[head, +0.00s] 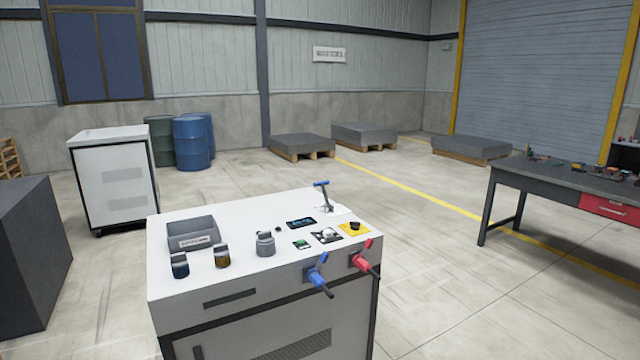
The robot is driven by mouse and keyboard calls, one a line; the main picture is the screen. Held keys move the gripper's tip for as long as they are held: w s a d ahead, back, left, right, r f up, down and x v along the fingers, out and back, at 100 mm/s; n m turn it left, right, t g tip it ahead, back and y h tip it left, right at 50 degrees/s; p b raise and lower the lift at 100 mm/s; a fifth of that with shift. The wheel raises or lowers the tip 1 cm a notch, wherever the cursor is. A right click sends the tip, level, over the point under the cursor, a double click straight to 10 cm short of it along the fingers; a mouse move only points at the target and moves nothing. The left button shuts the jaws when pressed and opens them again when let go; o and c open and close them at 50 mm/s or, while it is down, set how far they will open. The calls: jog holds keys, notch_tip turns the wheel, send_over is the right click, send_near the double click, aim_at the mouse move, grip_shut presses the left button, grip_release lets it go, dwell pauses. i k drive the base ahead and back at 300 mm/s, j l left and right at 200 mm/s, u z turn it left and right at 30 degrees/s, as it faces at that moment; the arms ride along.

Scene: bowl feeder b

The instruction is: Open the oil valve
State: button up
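A white machine cabinet (230,284) stands in front of me. On its front right side are two fittings with hoses or plugs: a blue one (317,280) with a small blue lever tilted up, and a red one (364,262) with a small red lever tilted up. A blue T-shaped handle (322,185) on a metal stem rises, leaning, at the back right of the top. No label that I can read tells which of these is the oil valve. My gripper is not in view.
The cabinet top holds a grey labelled bin (192,232), two jars (180,265), a grey capped part (265,243), a display (301,223) and a yellow plate (354,229) with a dark knob. A workbench (560,168) stands right, a dark box (30,250) left. The floor between cabinet and workbench is clear.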

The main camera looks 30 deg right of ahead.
aim_at(321, 183)
jog(key=i+l, duration=0.15)
jog(key=l, duration=0.2)
jog(key=i+l, duration=0.15)
jog(key=l, duration=0.2)
jog(key=i+l, duration=0.1)
jog(key=l, duration=0.25)
jog(key=i+l, duration=0.15)
jog(key=l, duration=0.25)
jog(key=i+l+u, duration=0.1)
jog(key=l, duration=0.25)
jog(key=i+l, duration=0.2)
jog(key=l, duration=0.15)
